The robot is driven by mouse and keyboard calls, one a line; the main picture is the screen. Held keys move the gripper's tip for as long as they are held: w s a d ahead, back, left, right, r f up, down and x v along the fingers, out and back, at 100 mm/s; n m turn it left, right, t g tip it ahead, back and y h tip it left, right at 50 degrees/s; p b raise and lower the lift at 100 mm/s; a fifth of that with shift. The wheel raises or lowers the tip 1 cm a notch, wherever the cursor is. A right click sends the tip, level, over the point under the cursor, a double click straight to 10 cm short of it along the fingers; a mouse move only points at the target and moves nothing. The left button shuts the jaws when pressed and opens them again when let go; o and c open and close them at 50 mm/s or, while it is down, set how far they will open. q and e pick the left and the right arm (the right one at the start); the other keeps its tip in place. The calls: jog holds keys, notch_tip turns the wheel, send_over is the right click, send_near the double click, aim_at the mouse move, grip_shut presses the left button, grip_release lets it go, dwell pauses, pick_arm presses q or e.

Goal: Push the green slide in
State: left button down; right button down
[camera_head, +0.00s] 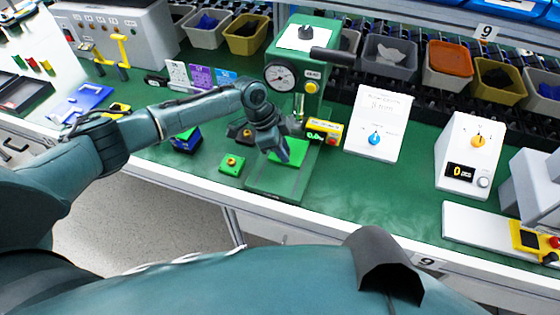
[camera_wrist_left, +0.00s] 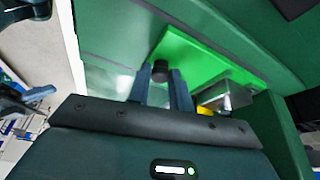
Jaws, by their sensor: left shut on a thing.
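The green slide (camera_head: 297,150) is a bright green flat plate on the base of a green press (camera_head: 300,65) with a round dial. My left gripper (camera_head: 281,157) comes down over the near side of the slide and hides part of it. In the left wrist view the slide (camera_wrist_left: 205,55) has a short black knob (camera_wrist_left: 160,70). The fingers of my left gripper (camera_wrist_left: 163,75) are shut on this knob, one on each side. A metal block (camera_wrist_left: 228,97) sits beside the slide there. My right gripper is in neither view.
A small green box with a button (camera_head: 232,163) and a blue box (camera_head: 186,140) stand left of the press. A yellow button box (camera_head: 324,131) is close on its right. White switch panels (camera_head: 378,125) stand further right. Bins line the back.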

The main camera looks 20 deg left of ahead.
pick_arm(q)
jog(key=shift+w+r, duration=0.1)
jog(key=shift+w, duration=0.1)
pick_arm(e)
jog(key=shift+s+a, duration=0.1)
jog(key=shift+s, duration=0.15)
pick_arm(q)
jog(key=c, duration=1.3)
grip_release()
jog(key=shift+o, duration=0.2)
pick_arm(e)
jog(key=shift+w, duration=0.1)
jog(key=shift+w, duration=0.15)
